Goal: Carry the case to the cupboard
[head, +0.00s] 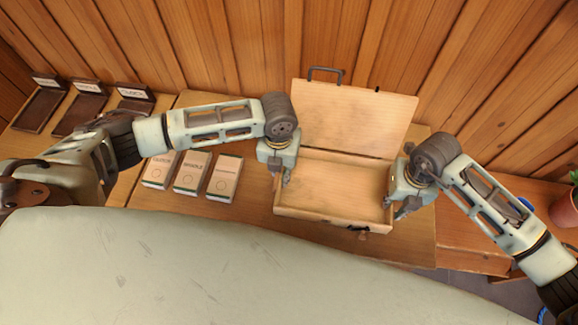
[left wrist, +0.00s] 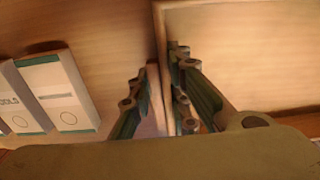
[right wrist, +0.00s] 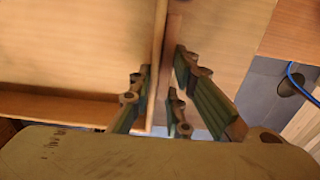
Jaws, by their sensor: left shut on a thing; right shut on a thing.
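The case (head: 348,212) is a pale wooden box standing on the table, with its lid (head: 352,118) raised and leaning back and a dark handle (head: 325,72) on the lid's far edge. Its inside looks empty. My left gripper (head: 284,178) is shut on the case's left side wall; the left wrist view shows the fingers (left wrist: 158,95) on either side of that wall. My right gripper (head: 400,208) is shut on the right side wall, which also runs between the fingers (right wrist: 160,88) in the right wrist view. I cannot make out the cupboard.
Three white boxes (head: 190,174) stand on the table (head: 150,203) left of the case. Several dark labelled trays (head: 82,112) sit further left. A potted plant (head: 565,207) is at the right edge. A plank wall (head: 240,45) closes the back.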

